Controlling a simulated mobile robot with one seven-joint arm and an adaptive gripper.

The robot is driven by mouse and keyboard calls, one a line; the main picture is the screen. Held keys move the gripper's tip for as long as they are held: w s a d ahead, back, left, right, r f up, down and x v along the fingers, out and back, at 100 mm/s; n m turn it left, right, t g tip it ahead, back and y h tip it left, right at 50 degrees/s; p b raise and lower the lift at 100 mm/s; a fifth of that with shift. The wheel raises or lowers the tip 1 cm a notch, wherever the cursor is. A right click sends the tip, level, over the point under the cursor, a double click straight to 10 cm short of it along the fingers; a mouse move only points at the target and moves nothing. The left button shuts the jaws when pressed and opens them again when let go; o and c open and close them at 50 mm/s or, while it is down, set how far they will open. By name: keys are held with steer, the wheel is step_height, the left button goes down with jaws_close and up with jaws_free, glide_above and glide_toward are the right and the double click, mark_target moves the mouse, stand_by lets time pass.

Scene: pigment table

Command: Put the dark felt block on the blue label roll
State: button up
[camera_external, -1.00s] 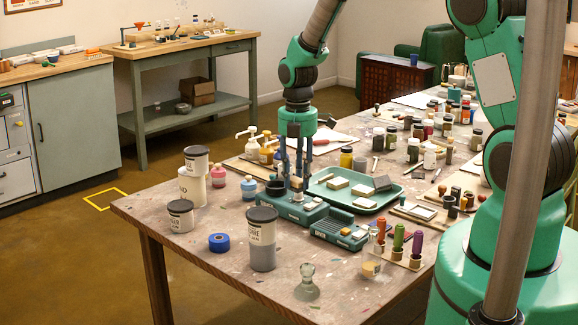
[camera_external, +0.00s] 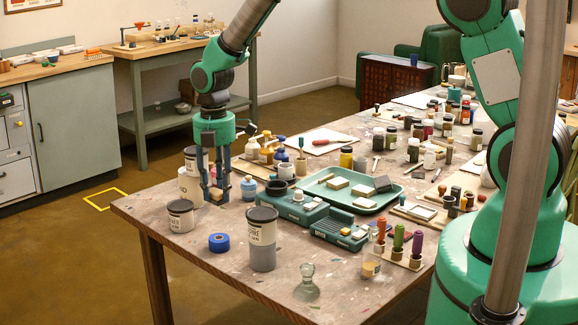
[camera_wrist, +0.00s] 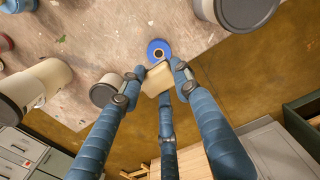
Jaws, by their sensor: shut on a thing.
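My gripper (camera_external: 216,199) is shut on a pale, cream-tan block (camera_wrist: 157,79), held in the air over the left part of the table. The block's top looks light; its underside is hidden. The blue label roll (camera_external: 219,243) lies flat on the table near the left front edge. In the wrist view the roll (camera_wrist: 166,46) shows just beyond the held block, its top free. A dark block (camera_external: 382,183) lies at the right end of the green tray; whether it is felt I cannot tell.
Lidded cans stand near the roll: a short one (camera_external: 180,217) to its left and a tall grey one (camera_external: 262,245) to its right. Taller cans (camera_external: 190,186) stand behind. The green tray (camera_external: 350,206) also holds pale blocks. A teal stand (camera_external: 298,208) is further right.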

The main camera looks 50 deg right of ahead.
glide_above(221, 238)
steer(key=shift+f+b, duration=0.35)
steer(key=shift+f, duration=2.75)
steer(key=shift+f, duration=0.1)
steer(key=shift+f, duration=1.8)
steer(key=shift+f+b, duration=0.15)
steer(key=shift+b, duration=0.2)
steer(key=o, duration=1)
